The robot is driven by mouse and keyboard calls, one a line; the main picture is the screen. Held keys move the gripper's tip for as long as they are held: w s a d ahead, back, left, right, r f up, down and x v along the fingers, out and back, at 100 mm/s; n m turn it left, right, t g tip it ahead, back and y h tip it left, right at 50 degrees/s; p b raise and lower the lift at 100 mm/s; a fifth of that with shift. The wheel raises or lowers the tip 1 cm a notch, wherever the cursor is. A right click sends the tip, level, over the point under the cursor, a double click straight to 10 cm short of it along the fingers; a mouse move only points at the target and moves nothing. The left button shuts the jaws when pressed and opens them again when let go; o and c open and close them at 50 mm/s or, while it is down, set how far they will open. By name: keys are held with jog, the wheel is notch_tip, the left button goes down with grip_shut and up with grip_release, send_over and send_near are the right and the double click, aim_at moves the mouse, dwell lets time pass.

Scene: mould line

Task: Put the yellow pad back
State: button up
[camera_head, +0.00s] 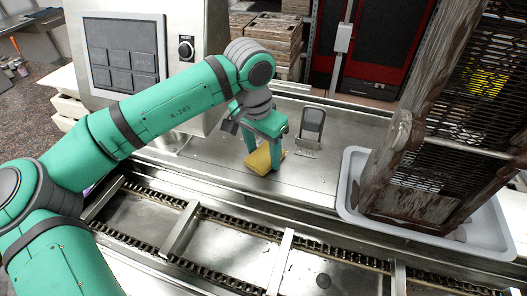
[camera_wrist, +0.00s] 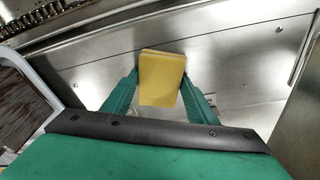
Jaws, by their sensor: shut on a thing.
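The yellow pad (camera_head: 262,160) is a small flat block, held at the steel counter beside the conveyor. In the wrist view the yellow pad (camera_wrist: 161,78) sits between the two green fingers, one at each side. My gripper (camera_head: 264,158) is shut on it and points down; it also shows in the wrist view (camera_wrist: 160,90). In the head view the fingers hide part of the pad. I cannot tell whether the pad's underside touches the counter.
A small dark holder (camera_head: 312,122) stands on the counter right of my gripper. A grey tray (camera_head: 350,190) holds a rusty mesh rack (camera_head: 420,150) on the right. A chain conveyor (camera_head: 230,238) runs along the front. A control box (camera_head: 125,60) stands at the back left.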

aim_at(259, 160)
jog(key=shift+f, duration=0.1)
jog(key=o, duration=1)
jog(key=shift+s+a, duration=0.1)
jog(key=shift+a, duration=0.15)
jog(key=shift+d, duration=0.1)
jog(key=shift+r, duration=0.2)
notch_tip(259, 160, up, 12)
jog(key=s+a, duration=0.1)
jog(key=shift+f, duration=0.15)
jog(key=shift+s+d, duration=0.1)
